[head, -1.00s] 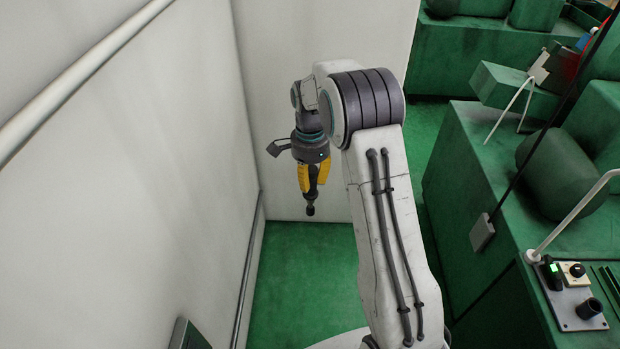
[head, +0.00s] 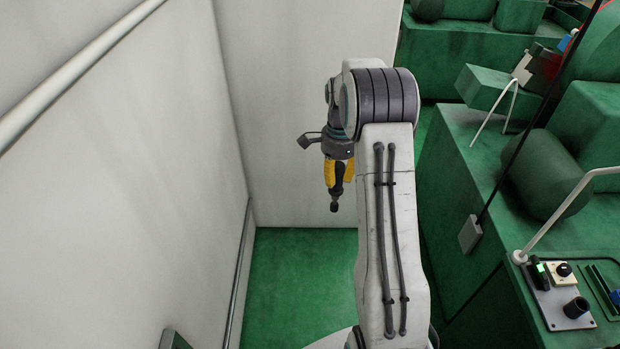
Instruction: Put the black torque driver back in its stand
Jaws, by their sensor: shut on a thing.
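My gripper (head: 339,187), with yellow fingers, points down in the middle of the head view. It is shut on the black torque driver (head: 334,206), whose dark lower end sticks out below the fingers, roughly upright. The rest of the driver is hidden by the fingers. A short black cup (head: 576,308), which looks like the stand, is on a light metal plate (head: 555,312) on the green bench at the lower right. My gripper is well to the left of it, apart from the bench.
The green bench (head: 480,200) fills the right side. A lamp arm (head: 570,208), a dark cable with a grey box (head: 470,234) and a white knob block (head: 561,273) are near the plate. A pale wall (head: 120,200) with a rail bounds the left. Green floor (head: 295,285) is clear between.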

